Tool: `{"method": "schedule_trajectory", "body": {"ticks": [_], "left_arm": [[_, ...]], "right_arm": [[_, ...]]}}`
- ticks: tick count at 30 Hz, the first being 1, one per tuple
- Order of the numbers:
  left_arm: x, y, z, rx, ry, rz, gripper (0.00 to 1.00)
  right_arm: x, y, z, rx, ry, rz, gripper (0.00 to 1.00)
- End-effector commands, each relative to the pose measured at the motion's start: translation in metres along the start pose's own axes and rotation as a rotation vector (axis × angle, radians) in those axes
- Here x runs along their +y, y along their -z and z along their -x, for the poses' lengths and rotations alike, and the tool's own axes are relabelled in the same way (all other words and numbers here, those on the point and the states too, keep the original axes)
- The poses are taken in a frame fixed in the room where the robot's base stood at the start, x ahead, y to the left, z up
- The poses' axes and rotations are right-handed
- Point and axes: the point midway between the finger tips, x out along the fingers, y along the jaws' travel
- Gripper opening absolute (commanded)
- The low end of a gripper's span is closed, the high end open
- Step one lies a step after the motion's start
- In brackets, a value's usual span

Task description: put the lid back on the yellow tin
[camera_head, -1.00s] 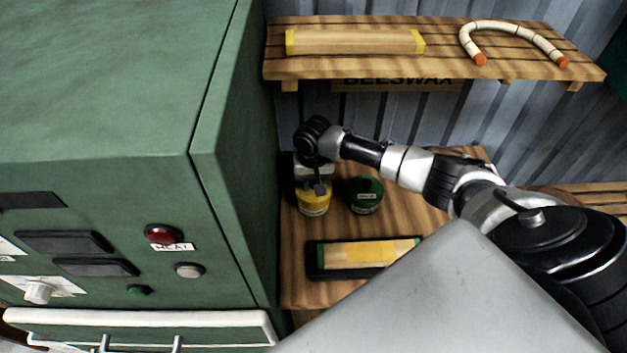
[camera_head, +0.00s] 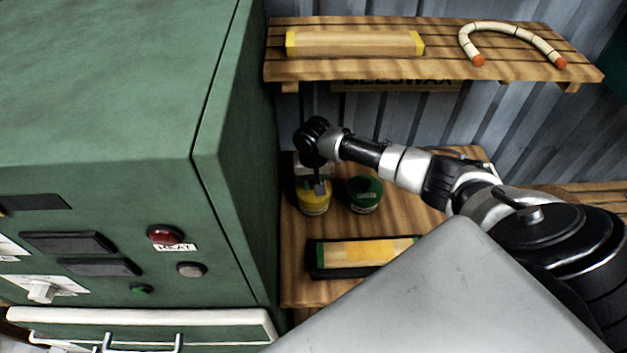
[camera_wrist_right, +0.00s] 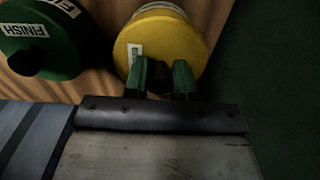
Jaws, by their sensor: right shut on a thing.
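The yellow tin (camera_head: 313,204) stands on the wooden bench beside the green cabinet. My right gripper (camera_head: 320,188) points down at its top. In the right wrist view, the two green fingers of this gripper (camera_wrist_right: 160,82) are shut on the dark knob of the yellow lid (camera_wrist_right: 165,38). The lid is at the top of the tin and hides most of it there. I cannot tell whether the lid sits fully down or slightly above the rim. My left gripper is not in view.
A green tin (camera_head: 364,196) stands just right of the yellow one; its label reads FINISH in the wrist view. A dark tray (camera_head: 318,272) with a yellow block lies in front. The green cabinet (camera_head: 235,170) is close on the left. A shelf (camera_head: 440,68) hangs above.

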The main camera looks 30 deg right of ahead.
Motion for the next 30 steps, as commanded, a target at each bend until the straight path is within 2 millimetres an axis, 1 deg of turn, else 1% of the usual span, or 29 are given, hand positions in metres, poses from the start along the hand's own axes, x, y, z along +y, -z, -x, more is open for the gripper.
{"method": "schedule_trajectory", "body": {"ticks": [5,6,11,12,17,22,30], "left_arm": [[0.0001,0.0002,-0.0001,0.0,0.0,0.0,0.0],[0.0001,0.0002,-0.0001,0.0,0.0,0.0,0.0],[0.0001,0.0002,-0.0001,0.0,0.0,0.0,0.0],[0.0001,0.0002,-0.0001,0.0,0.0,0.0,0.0],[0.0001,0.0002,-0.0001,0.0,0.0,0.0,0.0],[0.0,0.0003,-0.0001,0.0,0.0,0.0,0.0],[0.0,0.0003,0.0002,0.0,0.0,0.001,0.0]], "right_arm": [[0.0,0.0,0.0,0.0,0.0,0.0,0.03],[0.0,0.0,0.0,0.0,0.0,0.0,0.29],[0.0001,0.0,0.0,0.0,0.0,0.0,0.53],[0.0001,0.0,0.0,0.0,0.0,0.0,0.55],[0.0002,0.0,0.0,0.0,0.0,0.0,0.55],[0.0002,0.0,0.0,0.0,0.0,-0.001,0.8],[0.0002,0.0,0.0003,0.0,0.0,-0.001,0.81]]}}
